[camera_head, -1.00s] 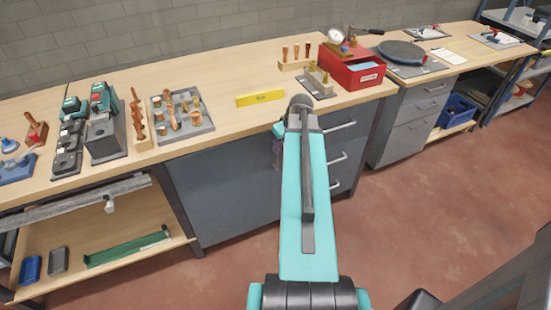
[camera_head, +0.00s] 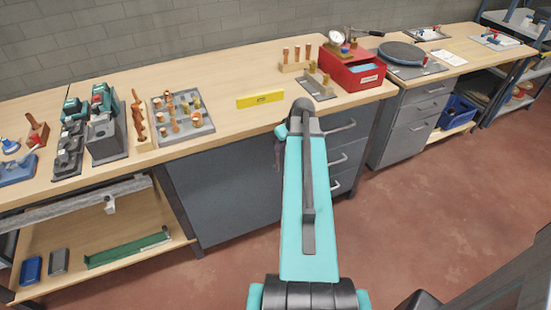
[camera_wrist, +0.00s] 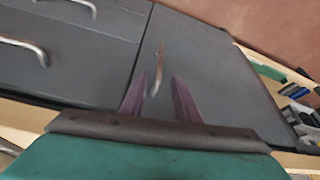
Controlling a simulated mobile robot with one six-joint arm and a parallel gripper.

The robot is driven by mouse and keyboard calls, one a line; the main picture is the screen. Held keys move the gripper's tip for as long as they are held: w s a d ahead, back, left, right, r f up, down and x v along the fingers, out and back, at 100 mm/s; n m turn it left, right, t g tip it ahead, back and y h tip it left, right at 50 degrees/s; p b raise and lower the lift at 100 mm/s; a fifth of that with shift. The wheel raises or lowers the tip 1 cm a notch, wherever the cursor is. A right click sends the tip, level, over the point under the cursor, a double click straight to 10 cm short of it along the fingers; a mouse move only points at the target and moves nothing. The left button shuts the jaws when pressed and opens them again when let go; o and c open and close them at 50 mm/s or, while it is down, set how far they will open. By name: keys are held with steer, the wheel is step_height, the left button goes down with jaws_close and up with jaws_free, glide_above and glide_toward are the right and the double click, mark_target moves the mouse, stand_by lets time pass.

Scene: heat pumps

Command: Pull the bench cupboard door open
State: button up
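The bench cupboard door (camera_head: 225,195) is a flat dark grey panel under the bench, left of the drawers, and looks shut. In the wrist view the door (camera_wrist: 205,75) fills the middle, with its slim metal bar handle (camera_wrist: 158,62) standing up from it. My gripper (camera_wrist: 160,77) has two purple fingers spread apart, one on each side of the handle's lower part in the picture. I see a gap on both sides, and cannot tell how deep the handle sits between them. In the head view my arm hides the handle and most of my gripper (camera_head: 277,152).
Drawers with bar handles (camera_head: 338,158) sit right beside the door. The wooden benchtop (camera_head: 235,80) above carries a yellow level (camera_head: 260,99), a red box (camera_head: 352,72) and tool trays. An open lower shelf (camera_head: 135,255) is at left. The red floor in front is clear.

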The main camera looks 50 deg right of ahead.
steer(key=p, duration=0.2)
glide_above(277, 169)
steer(key=shift+w+d+f, duration=0.1)
steer(key=shift+f, duration=1.65)
steer(key=shift+w+d+f, duration=0.15)
steer(key=shift+f, duration=1.55)
steer(key=shift+w+d+f, duration=0.1)
steer(key=shift+f, duration=1.65)
